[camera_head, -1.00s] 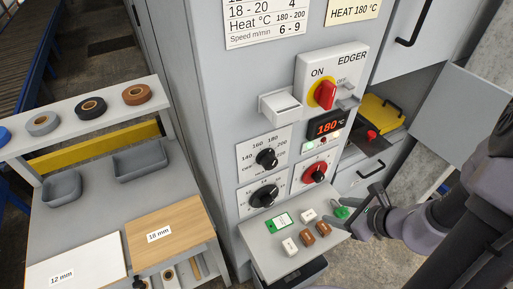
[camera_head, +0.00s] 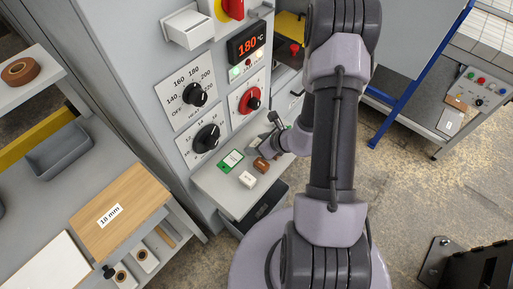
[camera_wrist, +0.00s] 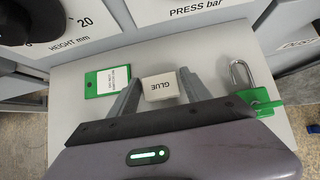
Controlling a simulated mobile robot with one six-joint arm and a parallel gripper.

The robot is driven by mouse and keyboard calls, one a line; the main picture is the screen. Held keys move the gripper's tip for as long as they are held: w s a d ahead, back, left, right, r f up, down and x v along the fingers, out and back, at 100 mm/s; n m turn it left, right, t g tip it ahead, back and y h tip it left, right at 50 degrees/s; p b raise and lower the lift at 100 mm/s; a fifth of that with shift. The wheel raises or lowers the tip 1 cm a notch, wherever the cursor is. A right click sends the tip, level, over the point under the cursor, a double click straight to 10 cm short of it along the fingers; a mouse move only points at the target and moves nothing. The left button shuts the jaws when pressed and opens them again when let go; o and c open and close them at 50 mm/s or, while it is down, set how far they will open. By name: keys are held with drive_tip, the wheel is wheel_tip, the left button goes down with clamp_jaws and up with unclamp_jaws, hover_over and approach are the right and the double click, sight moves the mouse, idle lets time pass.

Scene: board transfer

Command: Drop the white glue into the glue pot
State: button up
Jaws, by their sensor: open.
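A white block marked GLUE (camera_wrist: 162,87) lies on the grey shelf (camera_wrist: 220,60) in the wrist view. My gripper (camera_wrist: 162,76) is open, with one finger on each side of this block; whether they touch it I cannot tell. In the head view my gripper (camera_head: 266,139) is low over the shelf and mostly hides that block. A second white block (camera_head: 247,179) lies at the shelf's front, beside a brown block (camera_head: 262,164). A pale box (camera_head: 187,27) juts from the machine above the dials; I cannot tell whether it is the glue pot.
A green card (camera_wrist: 107,81) lies left of the fingers. The machine front with black dials (camera_head: 206,137) rises behind the shelf. An 18 mm board (camera_head: 121,209) lies on the bench at left.

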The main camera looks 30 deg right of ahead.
clamp_jaws()
